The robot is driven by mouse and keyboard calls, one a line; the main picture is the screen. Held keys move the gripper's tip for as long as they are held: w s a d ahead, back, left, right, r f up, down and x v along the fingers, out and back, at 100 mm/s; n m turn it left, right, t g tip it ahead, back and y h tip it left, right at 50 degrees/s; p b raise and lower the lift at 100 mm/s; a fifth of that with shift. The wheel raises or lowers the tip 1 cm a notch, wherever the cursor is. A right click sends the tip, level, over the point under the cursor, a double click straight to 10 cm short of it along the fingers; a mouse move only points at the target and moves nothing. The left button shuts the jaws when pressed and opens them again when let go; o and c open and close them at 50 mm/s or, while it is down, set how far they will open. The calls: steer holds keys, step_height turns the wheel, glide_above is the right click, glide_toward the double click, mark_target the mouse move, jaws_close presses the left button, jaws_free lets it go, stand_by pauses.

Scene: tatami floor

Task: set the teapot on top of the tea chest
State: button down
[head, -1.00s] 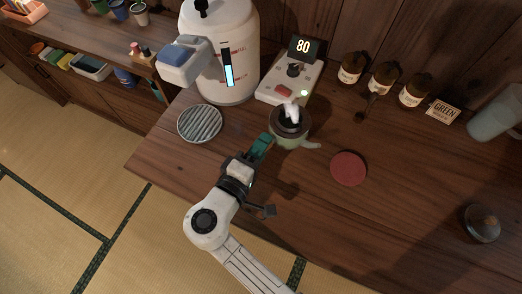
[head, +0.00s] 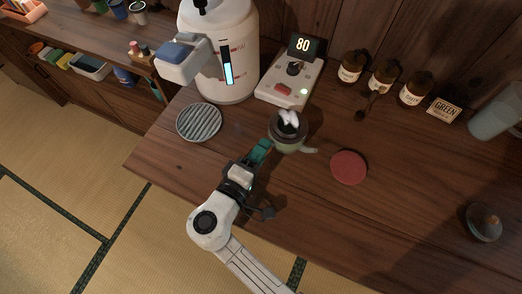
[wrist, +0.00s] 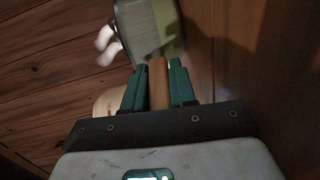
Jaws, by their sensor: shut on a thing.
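The teapot (head: 287,143) is a grey-green pot with a dark round top and a short spout toward the right, in the middle of the head view. White puffs show over its top. My gripper (head: 264,147) has teal fingers and comes from the lower left. In the wrist view the gripper (wrist: 159,85) is shut on the teapot's brown handle (wrist: 158,82), with the pot body (wrist: 150,30) beyond it. I cannot tell whether the pot's base touches the counter. I cannot make out a tea chest in either view.
A wooden counter (head: 400,225) lies below. A red round mat (head: 348,167) is right of the teapot, a ribbed round dish (head: 199,122) left. Behind stand a large white dispenser (head: 230,60) and a control box (head: 289,85) reading 80. Several brown jars (head: 382,77) line the back.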

steer(key=c, duration=0.9)
jaws_free()
steer(key=shift+s+d+f, duration=0.1)
steer(key=shift+s+f, duration=0.05)
steer(key=shift+f, duration=0.7)
steer(key=shift+r, duration=0.1)
steer(key=shift+r+p, duration=0.6)
steer(key=shift+p, duration=0.05)
steer(key=v, duration=0.4)
steer(key=b+v, duration=0.1)
steer(key=v, duration=0.7)
steer(key=shift+r, duration=0.25)
